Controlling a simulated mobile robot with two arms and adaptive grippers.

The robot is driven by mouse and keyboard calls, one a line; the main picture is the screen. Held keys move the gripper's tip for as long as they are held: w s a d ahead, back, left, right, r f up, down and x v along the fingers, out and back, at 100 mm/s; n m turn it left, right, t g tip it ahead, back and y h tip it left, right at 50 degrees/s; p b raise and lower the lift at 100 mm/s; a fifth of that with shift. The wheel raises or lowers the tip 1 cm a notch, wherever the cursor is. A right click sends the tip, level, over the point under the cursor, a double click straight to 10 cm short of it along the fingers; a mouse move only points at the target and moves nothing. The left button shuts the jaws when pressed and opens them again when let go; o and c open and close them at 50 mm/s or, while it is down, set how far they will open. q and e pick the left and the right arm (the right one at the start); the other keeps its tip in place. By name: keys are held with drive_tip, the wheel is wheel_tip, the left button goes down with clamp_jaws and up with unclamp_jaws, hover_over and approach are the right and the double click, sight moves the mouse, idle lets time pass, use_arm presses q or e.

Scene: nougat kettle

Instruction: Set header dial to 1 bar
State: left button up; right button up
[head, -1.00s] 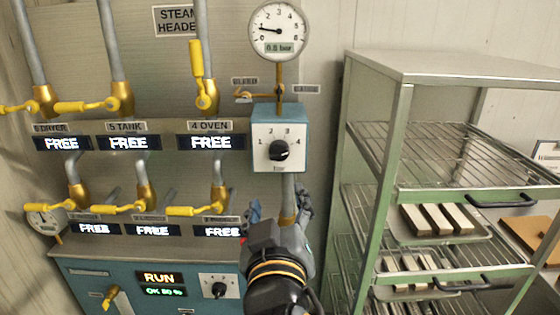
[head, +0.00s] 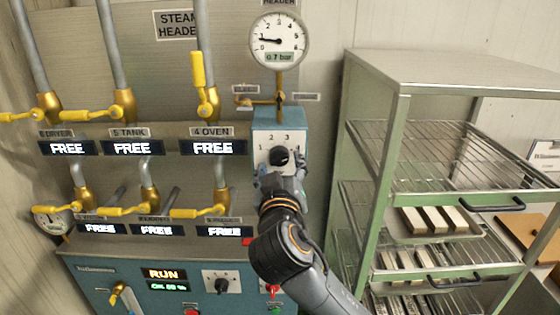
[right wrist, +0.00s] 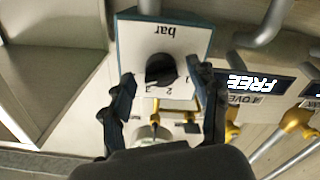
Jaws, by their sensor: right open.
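The header dial is a black round knob (head: 279,155) on a white plate with numbers (head: 268,139), on the front of a blue box under the gauge. It also shows upside down in the right wrist view (right wrist: 160,70). I cannot tell which number it points at. My right gripper (head: 280,178) is just in front of the dial and covers its lower part in the head view. In the right wrist view the gripper (right wrist: 164,88) is open, its fingers on either side of the dial with gaps to the knob. The gauge (head: 279,40) readout looks like 0.7 bar. My left gripper is out of view.
Yellow-handled valves (head: 198,80) and FREE displays (head: 213,148) fill the panel to the left. A lower panel with a RUN display (head: 164,274) and another dial (head: 221,285) is below. A green rack (head: 394,150) with wire shelves stands close on the right.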

drive_tip(key=shift+w, duration=0.1)
drive_tip(key=c, duration=1.2)
